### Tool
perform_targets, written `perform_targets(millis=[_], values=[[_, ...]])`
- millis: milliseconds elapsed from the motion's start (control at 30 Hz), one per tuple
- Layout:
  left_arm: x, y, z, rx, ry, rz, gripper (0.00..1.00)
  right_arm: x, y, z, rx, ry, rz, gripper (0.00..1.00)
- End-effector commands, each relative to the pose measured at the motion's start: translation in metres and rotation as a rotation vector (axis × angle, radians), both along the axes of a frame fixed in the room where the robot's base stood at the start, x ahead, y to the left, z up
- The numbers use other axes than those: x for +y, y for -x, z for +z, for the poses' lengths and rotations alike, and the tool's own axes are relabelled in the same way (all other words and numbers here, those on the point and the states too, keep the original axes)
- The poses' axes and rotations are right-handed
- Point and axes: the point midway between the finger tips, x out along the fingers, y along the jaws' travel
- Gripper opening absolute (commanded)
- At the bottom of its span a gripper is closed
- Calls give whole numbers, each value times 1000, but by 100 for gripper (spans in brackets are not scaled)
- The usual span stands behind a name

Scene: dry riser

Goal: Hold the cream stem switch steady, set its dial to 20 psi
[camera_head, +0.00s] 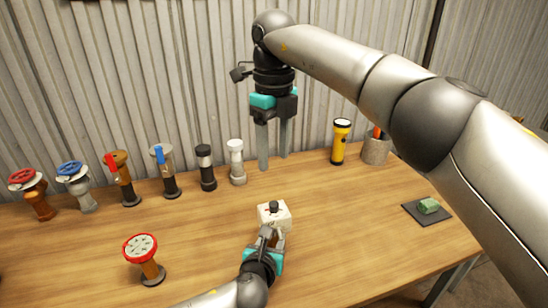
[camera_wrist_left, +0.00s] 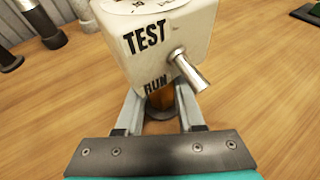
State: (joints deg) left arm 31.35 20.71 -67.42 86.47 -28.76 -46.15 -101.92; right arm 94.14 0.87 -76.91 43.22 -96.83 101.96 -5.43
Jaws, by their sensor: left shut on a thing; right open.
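The cream stem switch (camera_head: 274,217) stands near the middle of the table, with a dark knob (camera_head: 273,206) on top. In the left wrist view its cream box (camera_wrist_left: 170,40) shows the words TEST and RUN and a metal lever (camera_wrist_left: 188,72). Part of a numbered dial (camera_wrist_left: 138,5) shows at the top edge; its setting cannot be read. My left gripper (camera_head: 270,234) is shut on the switch's brownish stem (camera_wrist_left: 159,104), below the box. My right gripper (camera_head: 273,162) is open and empty, fingers pointing down, above and behind the switch.
Several valves and fittings stand in a row at the back, including a white-topped one (camera_head: 237,162). A red-rimmed gauge (camera_head: 148,258) stands front left. A yellow flashlight (camera_head: 340,142), a pen cup (camera_head: 376,150) and a dark mat (camera_head: 418,216) are at right.

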Motion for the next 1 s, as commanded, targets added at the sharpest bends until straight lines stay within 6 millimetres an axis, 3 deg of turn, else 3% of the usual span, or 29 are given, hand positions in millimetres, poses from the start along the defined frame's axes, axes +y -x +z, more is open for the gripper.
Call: perform_targets(millis=[200,233,533,1000], values=[[0,1,-1,3,-1,0,0,0,0,0,0,0,0,60],[0,1,-1,3,-1,0,38,0,0,0,0,0,0,60],[0,0,-1,1,0,0,72,0,0,-1,0,0,0,60],[3,10,4,1,0,-1,72,0,0,-1,0,0,0,60]])
